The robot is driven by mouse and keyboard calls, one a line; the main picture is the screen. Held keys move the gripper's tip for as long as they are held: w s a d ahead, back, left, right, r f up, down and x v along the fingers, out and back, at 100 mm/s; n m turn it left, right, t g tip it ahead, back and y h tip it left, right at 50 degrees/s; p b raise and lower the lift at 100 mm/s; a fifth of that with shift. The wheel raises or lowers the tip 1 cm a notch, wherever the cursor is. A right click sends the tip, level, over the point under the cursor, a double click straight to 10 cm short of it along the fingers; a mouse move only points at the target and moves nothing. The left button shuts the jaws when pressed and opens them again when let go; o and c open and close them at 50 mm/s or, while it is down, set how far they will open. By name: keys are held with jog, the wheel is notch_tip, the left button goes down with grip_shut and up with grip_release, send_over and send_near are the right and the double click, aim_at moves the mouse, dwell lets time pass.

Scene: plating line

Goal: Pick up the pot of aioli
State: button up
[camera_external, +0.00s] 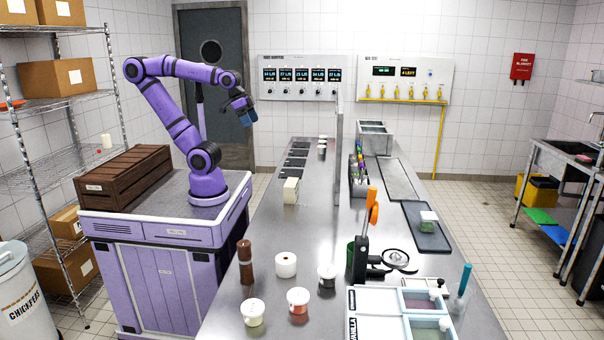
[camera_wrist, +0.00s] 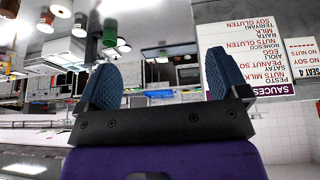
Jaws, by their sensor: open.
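Several small pots stand on the near end of the steel counter: a white-lidded pale pot (camera_external: 252,313), a white-lidded pot with red contents (camera_external: 298,301) and a dark pot (camera_external: 327,275). No label on them is readable, so I cannot tell which is the aioli. More small pots (camera_external: 322,147) stand far back on the counter. My gripper (camera_external: 246,112) is raised at the counter's far left, well away from the near pots. In the wrist view, my gripper (camera_wrist: 160,76) has its blue fingers wide apart with nothing between them.
A white roll (camera_external: 286,265) and a brown mill (camera_external: 245,262) stand beside the near pots. An upright divider (camera_external: 339,135) splits the counter (camera_external: 262,232). A black stand with an orange handle (camera_external: 361,245) is right of the pots. The wrist view shows a sauces sign (camera_wrist: 255,60).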

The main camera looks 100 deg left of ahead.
jog(key=w+d+m+g+h, duration=0.1)
jog(key=w+d+g+h, duration=0.15)
jog(key=w+d, duration=1.75)
jog(key=w+d+f+m+g+y, duration=0.15)
jog(key=d+f, duration=0.25)
jog(key=d, duration=0.4)
jog(key=w+d+f+g, duration=0.1)
jog(key=w+d+f, duration=0.1)
jog(key=d+f, duration=0.5)
jog(key=m+y, duration=0.1)
jog(key=m, duration=0.1)
send_near(252, 306)
jog(key=shift+w+a+f, duration=0.15)
jog(key=shift+w+a, duration=0.05)
notch_tip(252, 306, down, 5)
jog(key=shift+s+d+f, duration=0.1)
jog(key=shift+d+f, duration=0.1)
jog(key=shift+f, duration=1.15)
jog(key=shift+s+d+f, duration=0.1)
jog(key=shift+d+f, duration=0.1)
jog(key=shift+f, duration=1.15)
jog(key=c, duration=0.9)
